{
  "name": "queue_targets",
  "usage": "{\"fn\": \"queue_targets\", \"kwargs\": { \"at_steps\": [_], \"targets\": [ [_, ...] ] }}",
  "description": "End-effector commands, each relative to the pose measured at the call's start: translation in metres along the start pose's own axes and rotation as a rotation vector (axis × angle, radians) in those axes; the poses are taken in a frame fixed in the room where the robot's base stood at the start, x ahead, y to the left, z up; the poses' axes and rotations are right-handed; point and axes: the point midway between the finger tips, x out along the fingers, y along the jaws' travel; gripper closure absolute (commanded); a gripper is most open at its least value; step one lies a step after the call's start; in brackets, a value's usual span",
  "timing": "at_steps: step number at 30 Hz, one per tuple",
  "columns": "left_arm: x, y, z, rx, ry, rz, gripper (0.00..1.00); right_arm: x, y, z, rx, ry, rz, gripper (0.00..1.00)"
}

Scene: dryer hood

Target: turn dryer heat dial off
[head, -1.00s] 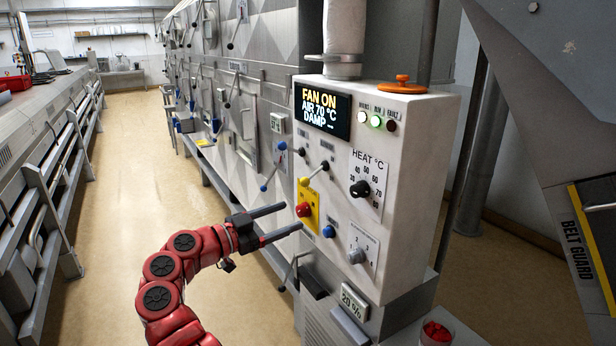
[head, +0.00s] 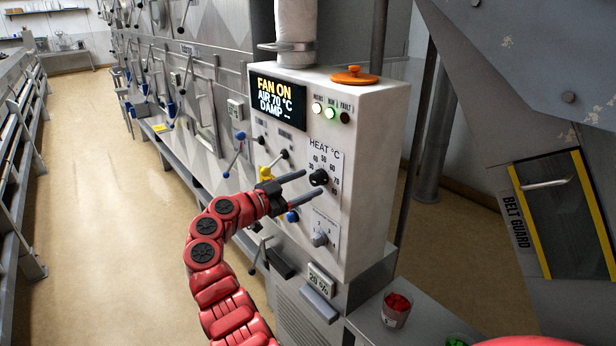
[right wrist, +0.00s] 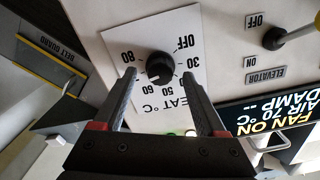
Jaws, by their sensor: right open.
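The black heat dial (head: 319,177) is on the white control box, on a plate marked HEAT °C. In the right wrist view the dial (right wrist: 160,67) appears upside down, with OFF at its upper right. Its white mark points to the lower left, near 60 and a spot hidden by a finger. My right gripper (head: 313,184) is open at the dial. In the right wrist view its fingers (right wrist: 160,73) lie on either side of the dial with gaps; contact cannot be told. My left gripper is not in view.
The display (head: 276,97) reads FAN ON, AIR 70 °C, DAMP. A blue button (head: 292,216) and a lower grey knob (head: 320,239) sit close by. Levers (head: 284,154) stick out left of the dial. An orange knob (head: 354,75) tops the box. A cup (head: 396,309) stands below right.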

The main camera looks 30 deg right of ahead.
Motion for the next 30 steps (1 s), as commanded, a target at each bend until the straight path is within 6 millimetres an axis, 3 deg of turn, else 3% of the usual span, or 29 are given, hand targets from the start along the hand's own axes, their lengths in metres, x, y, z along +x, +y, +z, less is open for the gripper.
{"fn": "queue_targets", "kwargs": {
  "at_steps": [4,13,25,30],
  "targets": [
    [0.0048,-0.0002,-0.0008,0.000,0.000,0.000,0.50,0.0111,0.0000,-0.0001,0.000,-0.001,0.000,0.26],
    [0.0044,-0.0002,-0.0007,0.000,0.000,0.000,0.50,0.0130,-0.0001,0.0008,0.001,-0.002,-0.001,0.26],
    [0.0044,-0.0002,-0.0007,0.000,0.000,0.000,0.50,0.0127,-0.0002,0.0005,0.001,-0.002,-0.001,0.98],
    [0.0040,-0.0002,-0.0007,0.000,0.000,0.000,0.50,0.0127,-0.0001,0.0007,0.000,-0.002,-0.001,1.00]
  ]
}}
